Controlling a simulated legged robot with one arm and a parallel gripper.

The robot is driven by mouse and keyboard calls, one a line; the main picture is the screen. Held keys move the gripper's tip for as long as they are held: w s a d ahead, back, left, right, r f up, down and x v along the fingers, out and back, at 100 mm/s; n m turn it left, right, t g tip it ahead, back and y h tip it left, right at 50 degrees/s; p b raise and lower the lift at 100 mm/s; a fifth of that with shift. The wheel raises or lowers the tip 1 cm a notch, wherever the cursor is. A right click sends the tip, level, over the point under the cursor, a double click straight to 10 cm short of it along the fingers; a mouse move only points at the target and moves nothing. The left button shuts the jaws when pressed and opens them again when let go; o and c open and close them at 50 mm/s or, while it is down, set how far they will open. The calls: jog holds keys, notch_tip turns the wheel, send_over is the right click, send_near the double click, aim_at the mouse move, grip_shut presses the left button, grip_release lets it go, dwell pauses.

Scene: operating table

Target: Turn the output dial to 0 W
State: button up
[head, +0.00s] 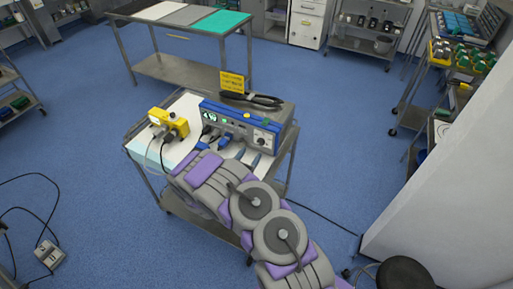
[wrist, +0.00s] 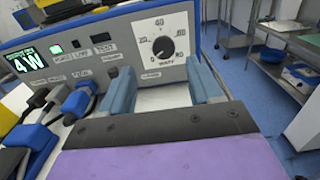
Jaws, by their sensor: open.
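The output dial (wrist: 163,47) is a black round knob with a pointer on a white scale panel, at the right of the generator's front. The display (wrist: 25,62) at the left reads 4 W. In the head view the blue-and-grey generator (head: 232,124) stands on a cart. My gripper (wrist: 160,70) is open and empty, its two blue-grey fingers spread below and to either side of the dial. The dial shows in the gap beyond the fingertips, and I see no contact with it. The dial's face is unobstructed in the wrist view.
Blue plugs with cables (wrist: 78,103) sit at the generator's front left, close to my left finger. A yellow device (head: 170,124) stands left on the cart. Other tables and shelves stand apart.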

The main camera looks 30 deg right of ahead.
aim_at(260, 143)
jog(key=x, duration=0.4)
jog(key=b+x, duration=0.1)
jog(key=x, duration=0.1)
jog(key=shift+s+d+f, duration=0.15)
jog(key=shift+s+d, duration=0.1)
jog(key=shift+d, duration=0.2)
jog(key=shift+w+d, duration=0.1)
jog(key=shift+w, duration=0.2)
jog(key=shift+a+r, duration=0.2)
jog(key=shift+a, duration=0.05)
jog(key=shift+d+f, duration=0.1)
jog(key=shift+d, duration=0.25)
jog(key=c, duration=1)
jog(key=shift+f+n+b, duration=0.1)
jog(key=shift+n+b, duration=0.3)
jog(key=shift+n, duration=0.9)
jog(key=shift+c, duration=0.2)
jog(key=shift+a, duration=0.1)
